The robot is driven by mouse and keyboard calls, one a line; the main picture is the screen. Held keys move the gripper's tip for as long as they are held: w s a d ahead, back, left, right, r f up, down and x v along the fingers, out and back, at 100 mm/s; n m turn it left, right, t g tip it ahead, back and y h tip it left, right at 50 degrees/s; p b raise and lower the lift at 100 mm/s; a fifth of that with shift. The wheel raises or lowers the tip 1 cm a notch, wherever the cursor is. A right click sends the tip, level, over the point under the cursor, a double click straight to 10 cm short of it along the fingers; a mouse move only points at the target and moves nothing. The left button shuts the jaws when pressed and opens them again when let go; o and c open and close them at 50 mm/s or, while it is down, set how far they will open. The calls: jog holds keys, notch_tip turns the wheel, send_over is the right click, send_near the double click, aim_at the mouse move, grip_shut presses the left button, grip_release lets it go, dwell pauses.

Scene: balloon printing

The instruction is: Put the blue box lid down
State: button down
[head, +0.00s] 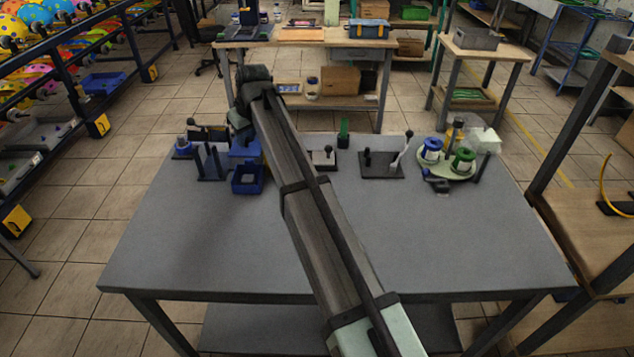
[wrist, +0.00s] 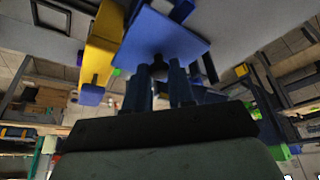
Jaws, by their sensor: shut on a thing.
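The blue box lid (wrist: 168,38) is a flat blue plate in the wrist view, in front of my gripper (wrist: 160,80). The two fingers are shut on a small dark knob on the lid. In the head view my gripper (head: 241,134) is over the far left part of the grey table, mostly hidden by my arm. A blue patch below it (head: 244,150) looks like the lid. An open blue box (head: 247,180) stands just in front of it on the table. I cannot tell whether the lid touches anything.
A lever plate (head: 384,164) and a round tray with blue and green spools (head: 448,168) are to the right. The front of the grey table (head: 200,245) is clear.

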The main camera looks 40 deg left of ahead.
jog(key=w+d+f+m+t, duration=0.2)
jog(key=w+d+f+m, duration=0.25)
jog(key=w+d, duration=0.5)
jog(key=shift+n+g, duration=0.25)
jog(key=shift+g, duration=0.05)
jog(key=shift+s+d+f, duration=0.1)
jog(key=shift+s+f, duration=0.1)
jog(key=shift+f, duration=2.15)
jog(key=shift+s+d+f, duration=0.1)
jog(key=shift+s+f, duration=0.05)
jog(key=shift+f, duration=2.15)
jog(key=shift+f, duration=0.1)
jog(key=c, duration=1)
grip_release()
jog(key=shift+o, duration=0.2)
jog(key=v, duration=1.2)
jog(key=shift+a, duration=0.1)
